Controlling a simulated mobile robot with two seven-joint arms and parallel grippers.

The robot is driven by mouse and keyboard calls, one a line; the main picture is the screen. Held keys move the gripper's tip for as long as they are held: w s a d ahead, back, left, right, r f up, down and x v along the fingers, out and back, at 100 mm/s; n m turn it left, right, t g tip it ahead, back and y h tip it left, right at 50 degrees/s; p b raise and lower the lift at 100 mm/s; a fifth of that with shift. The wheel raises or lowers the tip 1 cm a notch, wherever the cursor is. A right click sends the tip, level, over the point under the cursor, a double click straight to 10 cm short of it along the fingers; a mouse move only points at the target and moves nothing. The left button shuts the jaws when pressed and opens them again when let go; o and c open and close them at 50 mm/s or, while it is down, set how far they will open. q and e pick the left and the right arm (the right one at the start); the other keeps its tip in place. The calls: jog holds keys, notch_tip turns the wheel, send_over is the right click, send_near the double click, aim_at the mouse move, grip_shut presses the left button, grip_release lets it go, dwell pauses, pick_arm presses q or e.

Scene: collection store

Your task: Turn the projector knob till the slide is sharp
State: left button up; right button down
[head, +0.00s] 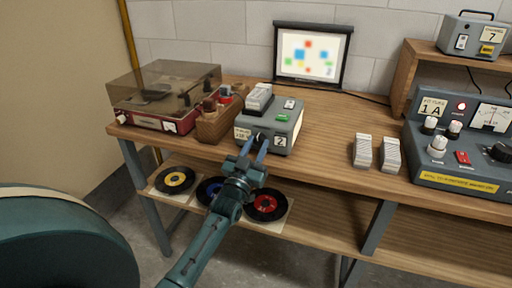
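The grey projector (284,139) stands on the wooden bench, with a rack of slides (259,97) on top, a green button (282,118) and a "2" label on its front. A dark knob (257,136) shows at the projector's front. My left gripper (256,142) reaches up to it, fingers apart on either side of the knob. I cannot tell whether the fingers touch it; they partly hide it. The screen (311,55) behind shows coloured squares in red, blue, yellow and green with soft, blurred edges. My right gripper is not in view.
A red record player (150,122) and a wooden box (214,125) stand left of the projector. Two white ribbed blocks (363,151) and a blue-grey control panel (462,180) are to the right. Records (265,204) lie on the shelf below. The bench between projector and blocks is clear.

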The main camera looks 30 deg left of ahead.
pick_arm(q)
jog(key=c, duration=0.4)
jog(key=m+h, duration=0.1)
jog(key=m, duration=0.1)
jog(key=m+h+p, duration=0.1)
jog(key=shift+a+r+m, duration=0.1)
jog(key=shift+r+m, duration=0.1)
jog(key=shift+m, duration=0.2)
jog(key=shift+c, duration=0.2)
jog(key=shift+f+m+h, duration=0.15)
jog(key=shift+m+h, duration=0.45)
jog(key=shift+m, duration=0.4)
jog(key=o, duration=1)
jog(key=shift+c, duration=0.2)
jog(key=v, duration=1.3)
jog(key=shift+s, duration=0.2)
